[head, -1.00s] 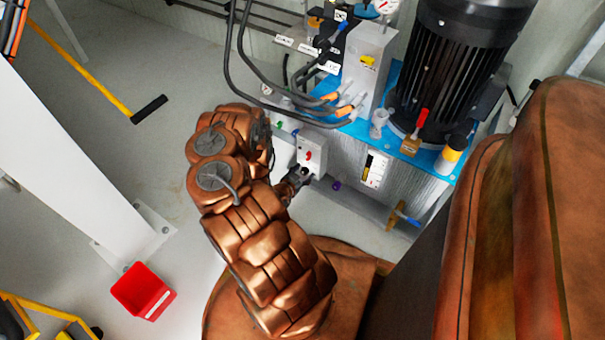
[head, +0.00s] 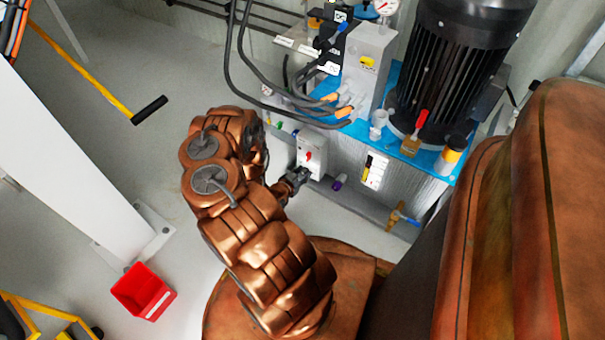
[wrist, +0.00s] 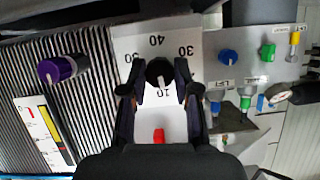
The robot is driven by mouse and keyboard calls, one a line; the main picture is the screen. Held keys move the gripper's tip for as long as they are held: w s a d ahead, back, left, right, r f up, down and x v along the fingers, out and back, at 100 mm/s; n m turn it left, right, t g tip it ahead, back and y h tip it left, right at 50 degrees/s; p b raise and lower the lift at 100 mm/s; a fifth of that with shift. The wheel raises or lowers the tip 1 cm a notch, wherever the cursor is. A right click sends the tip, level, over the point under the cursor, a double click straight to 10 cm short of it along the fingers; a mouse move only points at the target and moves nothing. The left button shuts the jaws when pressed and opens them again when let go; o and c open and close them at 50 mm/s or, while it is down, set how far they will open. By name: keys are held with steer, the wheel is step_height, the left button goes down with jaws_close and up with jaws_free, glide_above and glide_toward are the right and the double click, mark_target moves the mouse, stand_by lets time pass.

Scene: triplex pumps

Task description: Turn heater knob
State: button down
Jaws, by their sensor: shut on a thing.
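The heater knob (wrist: 159,72) is a round black knob with a pale pointer line, on a white panel (wrist: 140,42) with a printed number scale around it. In the wrist view the pointer is toward the lower side of the picture, near the 10 mark. My gripper (wrist: 160,78) has one finger on each side of the knob and is shut on it. In the head view my gripper (head: 297,178) is at the lower part of the white heater box (head: 312,149), and the knob is hidden there. A red switch (wrist: 158,135) sits on the same panel.
A purple knob (wrist: 56,69) is left of the panel, beside a level gauge (wrist: 45,130). Blue knob (wrist: 228,56), green knob (wrist: 268,52) and small valves are to the right. Hoses (head: 275,95) hang above the box. A red bin (head: 143,291) stands on open floor.

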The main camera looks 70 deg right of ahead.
steer(key=shift+w+d+n+g, duration=0.1)
steer(key=shift+w+n+g, duration=0.1)
steer(key=shift+n+g, duration=0.7)
steer(key=shift+f+n+g+b, duration=0.2)
steer(key=shift+n+g+b, duration=0.3)
steer(key=shift+n, duration=0.6)
steer(key=n+g+b, duration=0.1)
steer(key=n+b, duration=0.1)
steer(key=n+g+b, duration=0.1)
steer(key=n+b, duration=0.1)
steer(key=shift+w+f, duration=0.1)
steer(key=shift+f, duration=0.2)
steer(key=n+g+b, duration=0.2)
steer(key=n+b, duration=0.2)
steer(key=b, duration=0.1)
steer(key=shift+h, duration=0.4)
steer(key=n+h, duration=0.1)
steer(key=n, duration=0.1)
steer(key=n+g, duration=0.1)
steer(key=n, duration=0.2)
steer(key=shift+g+h+b, duration=0.3)
steer(key=shift+h+b, duration=0.1)
steer(key=shift+n, duration=0.4)
steer(key=c, duration=0.8)
jaws_free()
steer(key=shift+c, duration=0.2)
